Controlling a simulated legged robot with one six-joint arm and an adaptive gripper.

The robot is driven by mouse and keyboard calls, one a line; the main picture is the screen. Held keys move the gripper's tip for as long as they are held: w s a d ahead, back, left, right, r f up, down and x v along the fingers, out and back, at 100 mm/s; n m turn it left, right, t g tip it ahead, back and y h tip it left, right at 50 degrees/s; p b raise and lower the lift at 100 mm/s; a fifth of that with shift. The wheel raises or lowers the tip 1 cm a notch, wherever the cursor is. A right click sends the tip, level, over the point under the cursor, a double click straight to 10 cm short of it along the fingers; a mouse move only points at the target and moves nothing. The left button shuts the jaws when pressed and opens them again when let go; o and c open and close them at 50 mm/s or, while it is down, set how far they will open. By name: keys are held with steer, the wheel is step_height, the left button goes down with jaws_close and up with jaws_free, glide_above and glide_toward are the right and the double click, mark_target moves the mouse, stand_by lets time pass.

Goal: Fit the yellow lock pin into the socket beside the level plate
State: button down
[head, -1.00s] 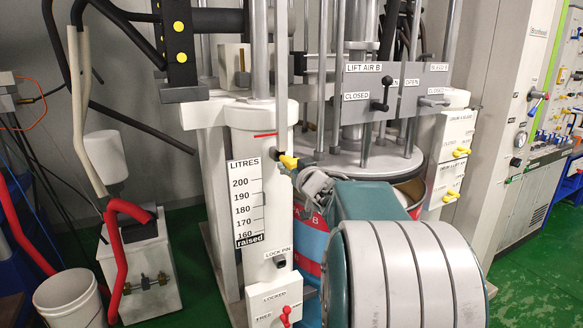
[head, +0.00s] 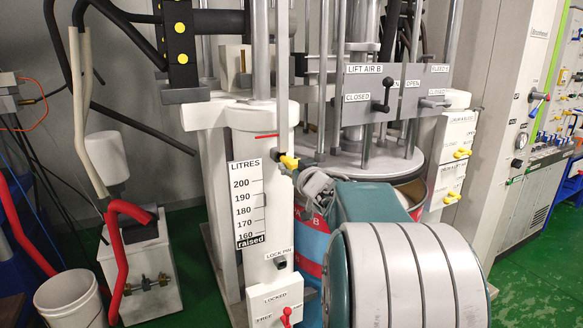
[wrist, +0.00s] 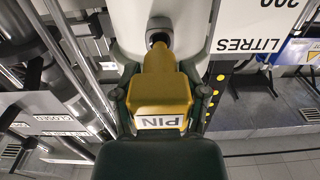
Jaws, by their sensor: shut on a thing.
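The yellow lock pin (wrist: 160,95), marked PIN, is in my gripper (wrist: 160,105), shut on its wide body with a finger on each side. Its narrow tip points at a dark round socket (wrist: 158,37) in the white column. The tip overlaps the socket's rim; I cannot tell how deep it is in. In the head view the pin (head: 290,162) is at the column's right side, beside the LITRES level plate (head: 247,205). My gripper (head: 318,183) is to the right of the column, its fingers partly hidden.
A LOCK PIN label with a small dark fitting (head: 281,264) is lower on the column, above a box with a red lever (head: 286,316). The LIFT AIR B panel (head: 397,82) and drum stand behind my arm. A white bucket (head: 70,300) stands at left.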

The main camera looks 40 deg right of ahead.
mark_target(285, 161)
steer(key=shift+x, duration=1.8)
steer(key=shift+c, duration=0.2)
jaws_free()
steer(key=v, duration=1.2)
stand_by(0.5)
